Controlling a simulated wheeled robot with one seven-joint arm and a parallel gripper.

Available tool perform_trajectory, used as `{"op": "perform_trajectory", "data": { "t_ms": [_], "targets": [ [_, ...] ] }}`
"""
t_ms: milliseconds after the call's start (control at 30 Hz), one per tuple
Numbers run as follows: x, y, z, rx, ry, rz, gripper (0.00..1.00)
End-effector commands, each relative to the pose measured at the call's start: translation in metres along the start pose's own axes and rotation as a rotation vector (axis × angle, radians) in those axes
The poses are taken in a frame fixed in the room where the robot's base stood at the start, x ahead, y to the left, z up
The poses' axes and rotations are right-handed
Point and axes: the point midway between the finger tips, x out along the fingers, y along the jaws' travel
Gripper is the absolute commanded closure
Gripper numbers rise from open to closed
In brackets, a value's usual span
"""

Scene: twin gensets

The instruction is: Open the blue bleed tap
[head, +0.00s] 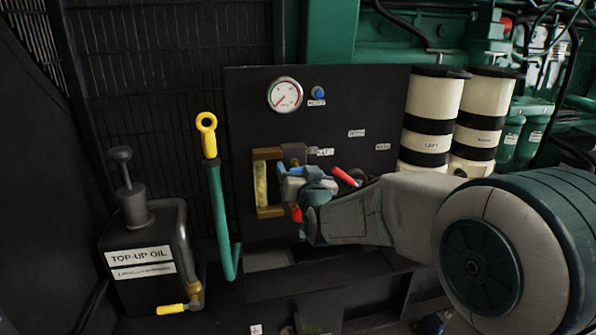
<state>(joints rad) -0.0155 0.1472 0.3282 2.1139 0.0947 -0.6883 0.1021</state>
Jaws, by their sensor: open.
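A blue lever-like part (328,172), which looks like the bleed tap, shows in the head view on the black panel, to the right of the brass-framed sight glass. My arm comes in from the right and my gripper (293,187) is at this part, covering much of it. My gripper is open. Its fingertips are small and crowded with the fittings here, so I cannot tell whether they touch the blue part or are around it. The tap's body is hidden behind my gripper and wrist.
Red handles (345,176) sit close to my wrist. A round gauge (285,95) and a blue knob (318,93) are above. Cream filters (432,115) stand right.

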Motion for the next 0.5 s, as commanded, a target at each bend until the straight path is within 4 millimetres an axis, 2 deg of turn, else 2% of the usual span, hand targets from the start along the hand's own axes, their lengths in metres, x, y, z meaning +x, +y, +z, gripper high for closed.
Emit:
{"op": "perform_trajectory", "data": {
  "t_ms": [200, 467, 500],
  "targets": [
    [0.0139, -0.0001, 0.0003, 0.0, -0.001, 0.0, 0.29],
    [0.0149, -0.0001, 0.0003, 0.0, -0.001, 0.0, 0.29],
    [0.0148, -0.0001, 0.0002, 0.0, -0.001, 0.0, 0.35]
  ]
}}
